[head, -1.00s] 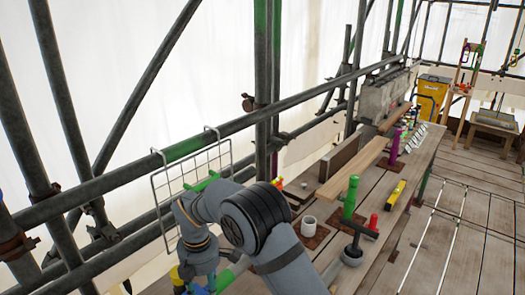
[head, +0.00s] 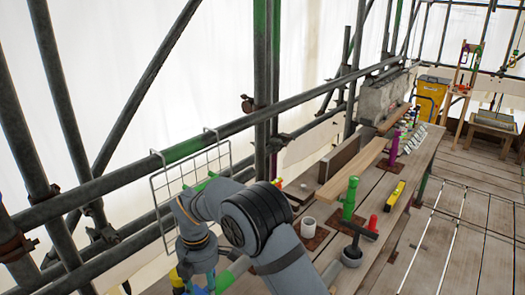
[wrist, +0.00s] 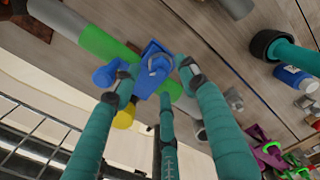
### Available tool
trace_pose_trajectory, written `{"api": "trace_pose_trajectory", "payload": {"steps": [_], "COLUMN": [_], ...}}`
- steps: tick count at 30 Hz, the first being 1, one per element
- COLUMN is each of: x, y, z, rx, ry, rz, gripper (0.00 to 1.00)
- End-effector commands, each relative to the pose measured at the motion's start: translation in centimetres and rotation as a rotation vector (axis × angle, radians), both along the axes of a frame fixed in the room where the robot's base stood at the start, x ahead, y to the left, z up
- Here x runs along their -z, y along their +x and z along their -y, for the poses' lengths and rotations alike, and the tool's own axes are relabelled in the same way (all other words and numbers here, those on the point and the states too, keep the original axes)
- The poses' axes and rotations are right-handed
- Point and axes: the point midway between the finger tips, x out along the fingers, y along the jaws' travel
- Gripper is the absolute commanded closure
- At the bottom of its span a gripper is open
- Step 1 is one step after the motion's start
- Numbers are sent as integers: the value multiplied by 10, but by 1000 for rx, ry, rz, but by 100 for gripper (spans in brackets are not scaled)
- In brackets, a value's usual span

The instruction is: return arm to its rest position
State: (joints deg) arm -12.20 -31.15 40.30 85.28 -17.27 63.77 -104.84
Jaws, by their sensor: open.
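My arm (head: 212,208) is bent over the near left end of the plank bench in the head view. My gripper (wrist: 154,70) is open in the wrist view, with its teal fingers spread. A blue clamp-like piece (wrist: 152,72) shows between and beyond the fingertips, next to a grey and green tube (wrist: 95,38). I cannot tell whether the fingers touch it. A yellow part (wrist: 125,115) sits just below it, partly behind a finger. In the head view the gripper is mostly hidden at the bottom edge.
A wire mesh panel (head: 160,196) and scaffold tubes (head: 110,183) stand close to the arm's left. The bench holds a white cup (head: 308,227), a green post (head: 349,198), a red piece (head: 372,222) and a yellow level (head: 395,195). The plank floor (head: 470,215) at right is largely open.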

Motion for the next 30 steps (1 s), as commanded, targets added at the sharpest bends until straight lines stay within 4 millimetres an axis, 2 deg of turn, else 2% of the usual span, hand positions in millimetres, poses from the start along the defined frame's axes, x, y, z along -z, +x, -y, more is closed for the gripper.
{"api": "trace_pose_trajectory", "payload": {"steps": [3,11,28,30], "x": [-27,-83,41,40], "y": [1,1,-2,0], "z": [-1,-1,1,0], "rx": [0,0,1,102], "ry": [5,4,-4,1], "rz": [5,5,-5,2], "gripper": [57,57,57,57]}}
